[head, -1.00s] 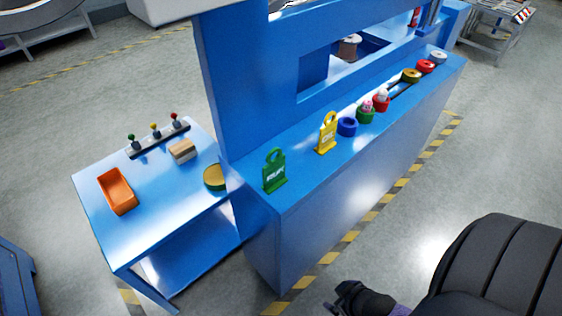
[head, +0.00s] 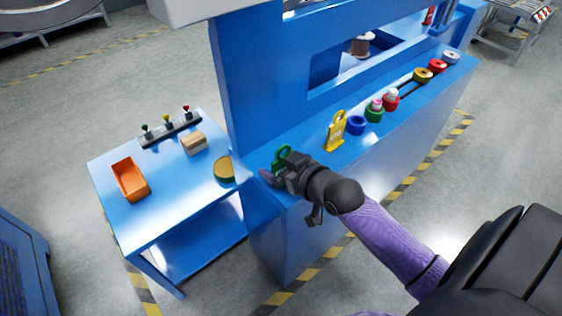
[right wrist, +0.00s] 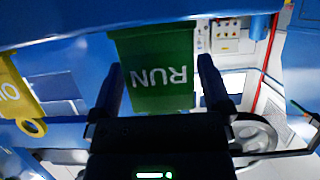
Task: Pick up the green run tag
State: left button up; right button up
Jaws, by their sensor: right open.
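The green run tag (head: 281,153) stands on the blue ledge near its left end. In the head view my right gripper (head: 272,174) hides most of it and only the top loop shows. In the right wrist view the tag's green face (right wrist: 158,72) with "RUN" on it appears upside down. My right gripper (right wrist: 157,75) is open, with one finger at each side of the tag's face. I cannot tell how deep the tag sits between the fingers. My left gripper is not in view.
A yellow tag (head: 336,132) stands to the right on the ledge, followed by a blue ring (head: 356,126) and several coloured spools. A lower blue table at left holds an orange tray (head: 130,180), a wooden block (head: 193,143) and a round yellow-topped piece (head: 224,170).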

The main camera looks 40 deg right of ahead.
jog(key=shift+w+f, duration=0.45)
jog(key=shift+w, duration=0.25)
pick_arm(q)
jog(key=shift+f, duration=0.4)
pick_arm(e)
jog(key=shift+r, duration=0.15)
jog(key=shift+c, duration=0.3)
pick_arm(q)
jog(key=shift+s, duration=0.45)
pick_arm(e)
jog(key=c, duration=1)
